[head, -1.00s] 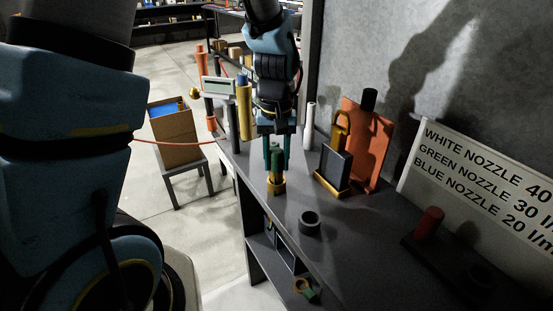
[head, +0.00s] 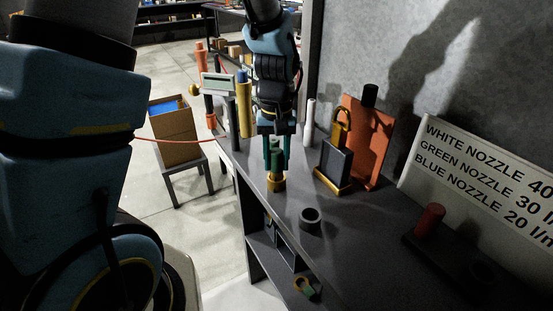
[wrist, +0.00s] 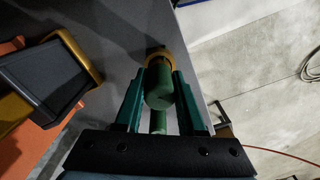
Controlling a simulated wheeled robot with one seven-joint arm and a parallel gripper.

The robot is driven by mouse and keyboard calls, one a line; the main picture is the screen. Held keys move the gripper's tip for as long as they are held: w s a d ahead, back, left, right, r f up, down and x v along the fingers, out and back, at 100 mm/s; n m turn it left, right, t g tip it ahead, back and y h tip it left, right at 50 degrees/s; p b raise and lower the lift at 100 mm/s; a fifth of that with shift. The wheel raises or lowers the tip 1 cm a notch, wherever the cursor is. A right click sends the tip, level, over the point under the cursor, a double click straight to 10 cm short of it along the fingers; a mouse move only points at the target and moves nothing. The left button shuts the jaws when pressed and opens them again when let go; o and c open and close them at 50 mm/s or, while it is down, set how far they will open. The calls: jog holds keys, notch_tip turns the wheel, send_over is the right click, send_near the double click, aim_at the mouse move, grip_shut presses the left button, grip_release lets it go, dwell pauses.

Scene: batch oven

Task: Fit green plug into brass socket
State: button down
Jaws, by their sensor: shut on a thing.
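The green plug (head: 276,160) is upright between the fingers of my gripper (head: 277,164), which is shut on it. The brass socket (head: 276,184) stands on the dark bench, directly below the plug. In the wrist view the plug (wrist: 159,88) lies between the two green fingers (wrist: 160,100), and the brass socket (wrist: 158,56) shows as a ring around its far end. The plug's lower end meets the socket's mouth or is inside it. How deep it sits is hidden.
A dark grey ring (head: 310,219) lies on the bench (head: 345,235) in front. A dark block on a yellow base (head: 334,165) and an orange board (head: 367,140) stand to the right. A yellow cylinder (head: 244,108) stands behind left. A sign (head: 480,170) and a red peg (head: 430,221) are at the right.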

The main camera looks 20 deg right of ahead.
jog(key=shift+f+b, duration=0.5)
jog(key=shift+f, duration=0.3)
dwell(0.6)
jog(key=shift+c, duration=2.1)
grip_release()
jog(key=shift+r, duration=0.1)
notch_tip(320, 180, up, 11)
jog(key=shift+f+b, duration=0.15)
jog(key=shift+b, duration=0.7)
jog(key=a+f+n, duration=0.1)
jog(key=a+f, duration=0.2)
jog(key=a, duration=0.9)
jog(key=w+a+f+n+t, duration=0.1)
jog(key=a+f, duration=0.2)
jog(key=a, duration=1)
jog(key=shift+w+a+n+t, duration=0.15)
jog(key=shift+w+n+t, duration=0.1)
jog(key=shift+n+t, duration=0.05)
